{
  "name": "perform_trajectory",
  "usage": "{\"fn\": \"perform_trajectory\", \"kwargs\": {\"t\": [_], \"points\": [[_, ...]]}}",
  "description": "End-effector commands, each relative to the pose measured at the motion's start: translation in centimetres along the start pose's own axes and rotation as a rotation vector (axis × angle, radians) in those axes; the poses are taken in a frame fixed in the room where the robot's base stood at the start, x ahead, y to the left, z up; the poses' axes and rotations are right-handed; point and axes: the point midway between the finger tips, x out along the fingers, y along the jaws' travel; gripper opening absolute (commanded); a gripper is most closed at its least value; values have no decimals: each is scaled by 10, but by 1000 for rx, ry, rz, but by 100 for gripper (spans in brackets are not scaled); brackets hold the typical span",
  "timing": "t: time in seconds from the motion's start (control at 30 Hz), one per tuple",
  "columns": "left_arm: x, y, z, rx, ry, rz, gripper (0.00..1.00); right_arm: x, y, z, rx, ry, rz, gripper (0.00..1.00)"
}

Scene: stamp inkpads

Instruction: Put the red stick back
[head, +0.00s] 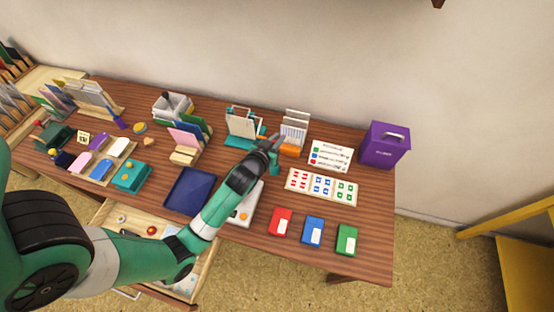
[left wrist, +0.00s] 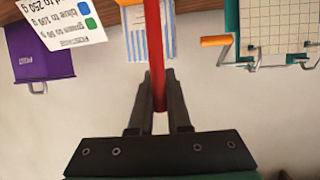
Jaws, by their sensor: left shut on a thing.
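The red stick (left wrist: 154,45) shows in the left wrist view as a straight red bar. My left gripper (left wrist: 159,88) is shut on it, and the stick runs between the fingers toward the top edge of the picture. In the head view my left gripper (head: 273,142) is over the back of the table, in front of the paper holder and beside the teal paper trimmer. I cannot make out the stick in the head view. My right gripper is not in view.
A teal trimmer (head: 243,123) with an orange handle and a striped paper holder (head: 295,124) stand nearby. A purple bin (head: 384,146) is at right. Red (head: 280,221), blue (head: 313,231) and green (head: 347,239) pads lie at the front. A drawer (head: 103,212) is open.

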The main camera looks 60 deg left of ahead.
Motion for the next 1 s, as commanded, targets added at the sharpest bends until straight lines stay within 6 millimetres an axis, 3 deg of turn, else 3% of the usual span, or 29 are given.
{"fn": "perform_trajectory", "kwargs": {"t": [0.03, 0.27, 0.5, 0.87, 0.9, 1.0], "points": [[5, 0, 14, 1, -1, 1, 0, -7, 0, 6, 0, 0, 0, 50], [9, 0, 23, 0, 1, 1, 0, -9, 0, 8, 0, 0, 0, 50], [23, 0, 57, 2, -1, 1, 0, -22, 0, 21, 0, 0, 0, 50], [24, 0, 60, 1, 1, 1, 0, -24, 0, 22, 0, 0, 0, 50], [24, 0, 58, 0, 1, 2, 21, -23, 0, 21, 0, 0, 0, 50], [23, 0, 58, 0, 1, 1, 39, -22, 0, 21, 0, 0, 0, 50]]}}
